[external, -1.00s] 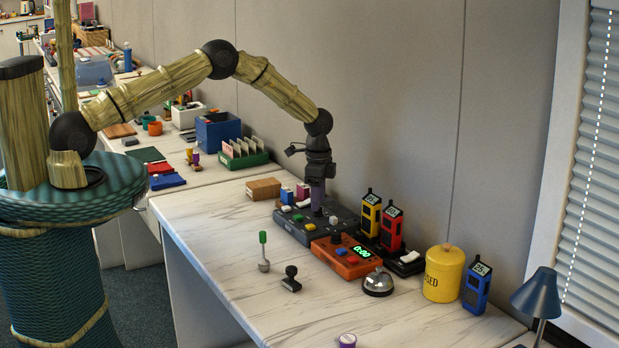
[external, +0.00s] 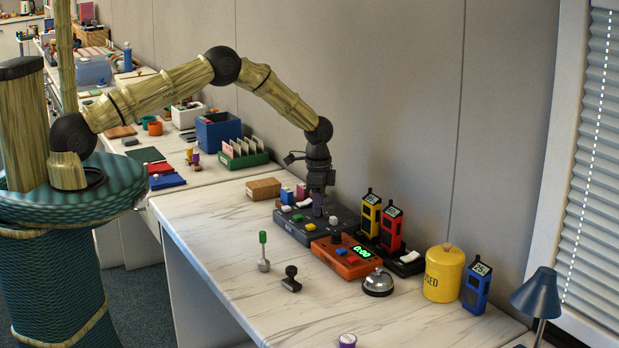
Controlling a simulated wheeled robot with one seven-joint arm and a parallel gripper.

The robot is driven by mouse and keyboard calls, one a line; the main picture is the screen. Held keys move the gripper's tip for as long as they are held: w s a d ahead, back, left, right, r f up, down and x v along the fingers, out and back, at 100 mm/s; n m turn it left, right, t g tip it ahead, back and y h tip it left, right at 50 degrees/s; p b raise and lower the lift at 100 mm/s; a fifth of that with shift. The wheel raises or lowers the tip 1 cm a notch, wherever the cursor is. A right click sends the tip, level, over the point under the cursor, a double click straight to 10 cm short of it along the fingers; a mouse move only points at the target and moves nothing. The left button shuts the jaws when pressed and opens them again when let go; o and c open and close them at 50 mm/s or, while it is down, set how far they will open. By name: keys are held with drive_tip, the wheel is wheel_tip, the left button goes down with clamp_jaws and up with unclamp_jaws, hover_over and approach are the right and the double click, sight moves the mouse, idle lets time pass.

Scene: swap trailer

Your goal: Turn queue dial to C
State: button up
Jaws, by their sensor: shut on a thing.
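A dark grey control box (external: 290,231) with several coloured buttons lies on the white marbled desk. My gripper (external: 318,212) points straight down at the back right part of this box. Its fingers are shut on a small knob there, taken to be the queue dial. The fingers hide the knob, so its pointer and letter marks cannot be read. A white button and a yellow button (external: 310,227) sit close in front of the fingers.
An orange timer box (external: 345,262) with a green display stands just right of the control box. Yellow (external: 370,214) and red (external: 391,228) handheld devices stand behind it. A silver bell (external: 378,284) and yellow canister (external: 444,275) are further right.

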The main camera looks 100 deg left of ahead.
drive_tip(key=o, duration=1)
wheel_tip(320, 180, up, 18)
drive_tip(key=shift+f+b, duration=0.25)
drive_tip(key=shift+b, duration=0.8)
